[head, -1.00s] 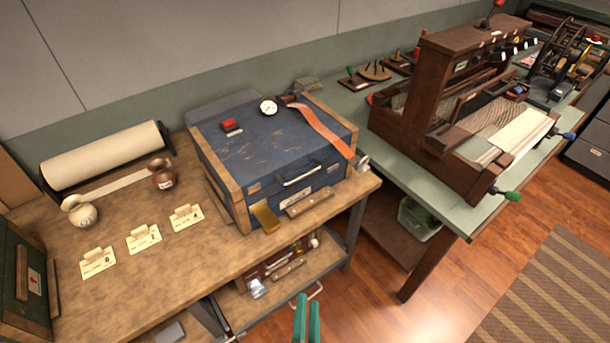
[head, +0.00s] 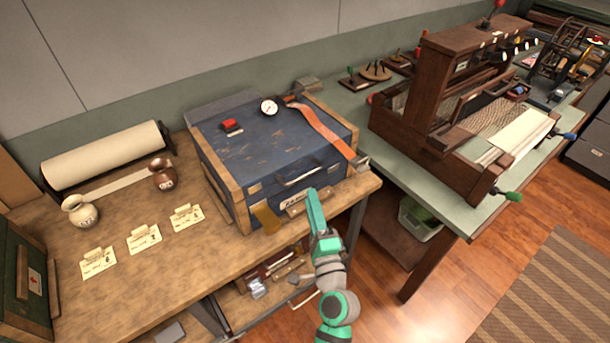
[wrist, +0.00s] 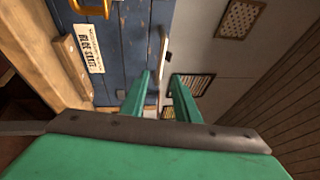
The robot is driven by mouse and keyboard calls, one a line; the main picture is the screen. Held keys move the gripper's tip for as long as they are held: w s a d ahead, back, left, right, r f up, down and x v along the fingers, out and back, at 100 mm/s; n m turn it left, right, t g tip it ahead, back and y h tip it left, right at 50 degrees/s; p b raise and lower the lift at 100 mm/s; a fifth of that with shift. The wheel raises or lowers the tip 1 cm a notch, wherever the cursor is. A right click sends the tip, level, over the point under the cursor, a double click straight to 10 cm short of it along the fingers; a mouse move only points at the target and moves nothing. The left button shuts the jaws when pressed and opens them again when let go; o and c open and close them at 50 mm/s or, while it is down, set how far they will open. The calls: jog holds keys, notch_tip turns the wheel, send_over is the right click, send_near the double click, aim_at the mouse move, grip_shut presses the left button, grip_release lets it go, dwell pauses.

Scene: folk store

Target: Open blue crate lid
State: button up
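The blue crate (head: 270,150) sits on the wooden workbench with its lid down. An orange strap (head: 322,130) lies over the lid's right side, and a gauge (head: 268,107) and a red block (head: 230,124) rest on the lid. My gripper (head: 313,195) is in front of the crate, just below the handle. In the wrist view its two fingers (wrist: 160,95) are apart with nothing between them, and the handle (wrist: 163,48) is just beyond them.
The workbench (head: 130,225) holds paper cards, two small jugs and a paper roll (head: 105,155) at left. A loom (head: 460,110) stands on the green table at right. A lower shelf with tools is beneath the bench.

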aim_at(304, 175)
jog(key=shift+x, duration=4.65)
jog(key=shift+a, duration=0.15)
grip_shut()
